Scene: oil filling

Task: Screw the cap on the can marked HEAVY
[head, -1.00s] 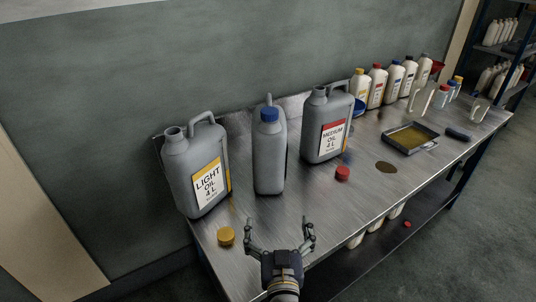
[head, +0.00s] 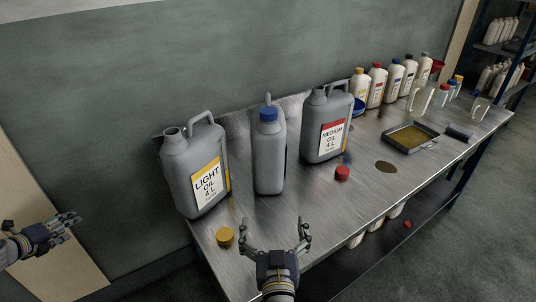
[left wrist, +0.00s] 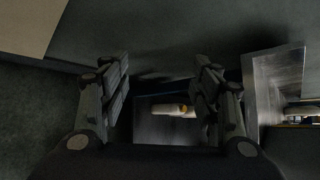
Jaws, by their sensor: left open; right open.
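A grey can (head: 269,160) with a blue cap (head: 268,114) on its neck stands upright between two labelled cans. Its label is turned away, so I cannot read HEAVY on it, nor tell how tight the cap is. My right gripper (head: 275,232) is open and empty at the table's front edge, in front of this can. My left gripper (head: 72,226) is open and empty, off the table to the left; its spread fingers also show in the left wrist view (left wrist: 163,85).
The LIGHT can (head: 190,170) and MEDIUM can (head: 322,125) stand uncapped either side. A yellow cap (head: 225,237) and red cap (head: 342,173) lie on the metal table (head: 285,212). A tray (head: 410,137), dark spill (head: 386,167) and several bottles are at right.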

